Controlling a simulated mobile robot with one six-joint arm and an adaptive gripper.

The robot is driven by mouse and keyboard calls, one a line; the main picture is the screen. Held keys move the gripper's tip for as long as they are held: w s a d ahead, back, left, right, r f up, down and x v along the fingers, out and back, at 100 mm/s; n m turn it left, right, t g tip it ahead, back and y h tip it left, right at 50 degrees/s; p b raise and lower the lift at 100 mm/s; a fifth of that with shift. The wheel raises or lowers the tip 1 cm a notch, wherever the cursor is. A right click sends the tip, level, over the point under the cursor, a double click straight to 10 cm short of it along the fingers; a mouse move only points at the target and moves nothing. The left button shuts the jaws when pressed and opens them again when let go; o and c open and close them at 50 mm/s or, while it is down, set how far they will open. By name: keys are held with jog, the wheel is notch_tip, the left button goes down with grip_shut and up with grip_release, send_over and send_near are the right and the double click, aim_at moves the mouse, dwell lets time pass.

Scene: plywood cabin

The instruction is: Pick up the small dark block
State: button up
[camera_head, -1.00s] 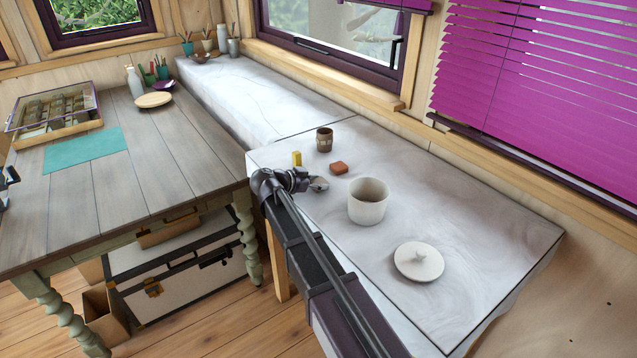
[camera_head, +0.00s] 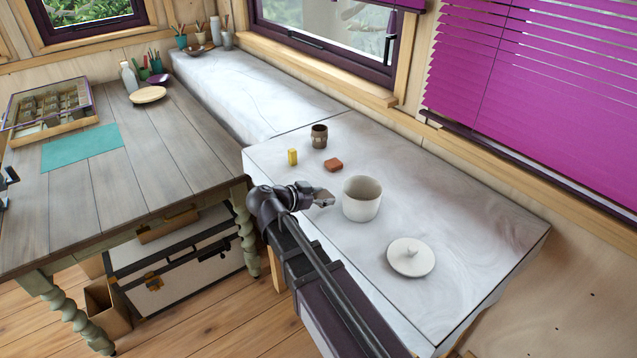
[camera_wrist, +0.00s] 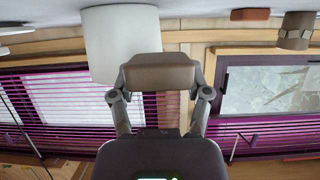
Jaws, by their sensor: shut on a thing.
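My gripper (camera_head: 324,198) is shut on the small dark block, just left of the white pot and low near the pale worktop. In the wrist view, the block (camera_wrist: 160,74) looks grey-brown and spans the space between the two fingers of my gripper (camera_wrist: 160,88). In the head view the block is too small to make out clearly at the gripper tip. I cannot tell from the head view how far it is above the worktop.
The white pot (camera_head: 361,200) stands close to the right of my gripper; its lid (camera_head: 410,258) lies in front. A red-brown block (camera_head: 333,165), a yellow block (camera_head: 292,157) and a brown cup (camera_head: 319,137) stand behind. The right side of the worktop (camera_head: 470,215) is clear.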

jog(key=shift+s+d+r, duration=0.1)
jog(key=shift+s+d, duration=0.05)
jog(key=shift+s, duration=0.75)
jog(key=shift+s+d+r, duration=0.1)
jog(key=shift+s+d, duration=0.05)
jog(key=shift+s, duration=0.7)
